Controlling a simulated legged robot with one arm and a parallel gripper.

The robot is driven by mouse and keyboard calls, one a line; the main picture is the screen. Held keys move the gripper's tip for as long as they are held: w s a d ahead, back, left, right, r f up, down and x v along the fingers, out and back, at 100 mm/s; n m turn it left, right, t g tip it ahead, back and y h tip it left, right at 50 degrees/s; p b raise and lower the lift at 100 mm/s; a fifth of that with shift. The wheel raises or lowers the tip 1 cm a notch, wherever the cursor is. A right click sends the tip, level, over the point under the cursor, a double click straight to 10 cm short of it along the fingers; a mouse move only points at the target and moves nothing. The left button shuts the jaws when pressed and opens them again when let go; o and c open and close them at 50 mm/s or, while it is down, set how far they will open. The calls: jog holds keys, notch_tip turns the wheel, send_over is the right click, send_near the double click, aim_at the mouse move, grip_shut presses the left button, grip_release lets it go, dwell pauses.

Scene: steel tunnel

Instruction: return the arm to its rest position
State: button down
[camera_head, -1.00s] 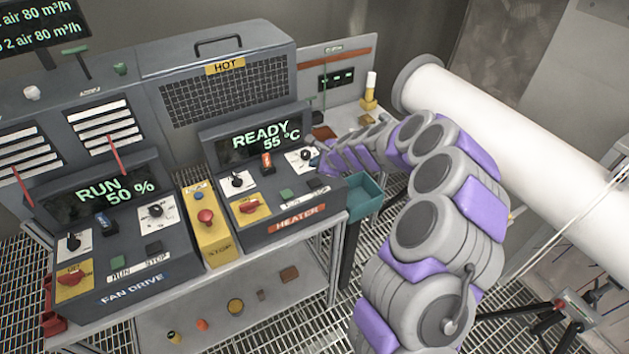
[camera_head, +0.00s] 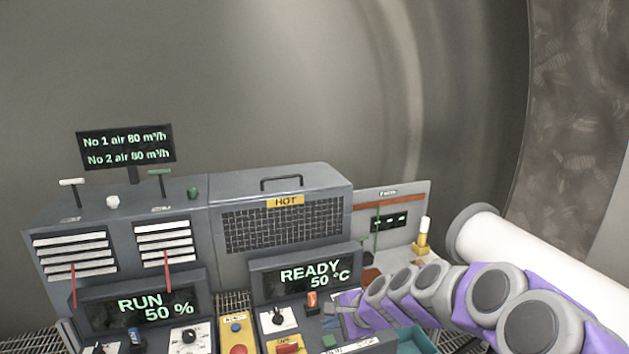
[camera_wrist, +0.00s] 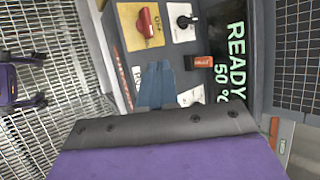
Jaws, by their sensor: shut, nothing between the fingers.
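My arm (camera_head: 480,295), grey with purple covers, reaches in from the lower right of the head view toward the heater panel. In the wrist view my gripper (camera_wrist: 157,68) shows its blue fingers closed together with nothing between them. It is in front of the heater panel (camera_wrist: 135,50), near the red switch knob (camera_wrist: 146,22) and the red-orange tagged part (camera_wrist: 198,62). I cannot tell the exact gap to the panel. In the head view the gripper end is small beside the panel's right edge.
The heater display (camera_head: 307,276) reads READY 50 °C; the fan display (camera_head: 140,306) reads RUN 50 %. A HOT cabinet (camera_head: 280,190) stands behind. A white pipe (camera_head: 530,255) runs at the right, close to my arm. A teal bin (camera_head: 415,340) lies below the arm. Grating floor (camera_wrist: 40,50) shows left.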

jog(key=s+a+n+g+h+b, duration=0.1)
jog(key=s+a+n+g+b, duration=0.15)
jog(key=s+n, duration=0.9)
jog(key=s+d+f+g+h+b, duration=0.1)
jog(key=s+d, duration=0.3)
jog(key=s, duration=0.5)
jog(key=s+d+f+n+g+h+b, duration=0.1)
jog(key=s+d+f+g+h+b, duration=0.1)
jog(key=s, duration=0.8)
jog(key=s+d+f+g+h+b, duration=0.1)
jog(key=s+d+h+b, duration=0.1)
jog(key=s+d, duration=0.4)
jog(key=s, duration=0.4)
jog(key=shift+s+f+n+h, duration=0.2)
jog(key=shift+f+n+h, duration=0.15)
jog(key=shift+h, duration=0.05)
jog(key=shift+g, duration=0.25)
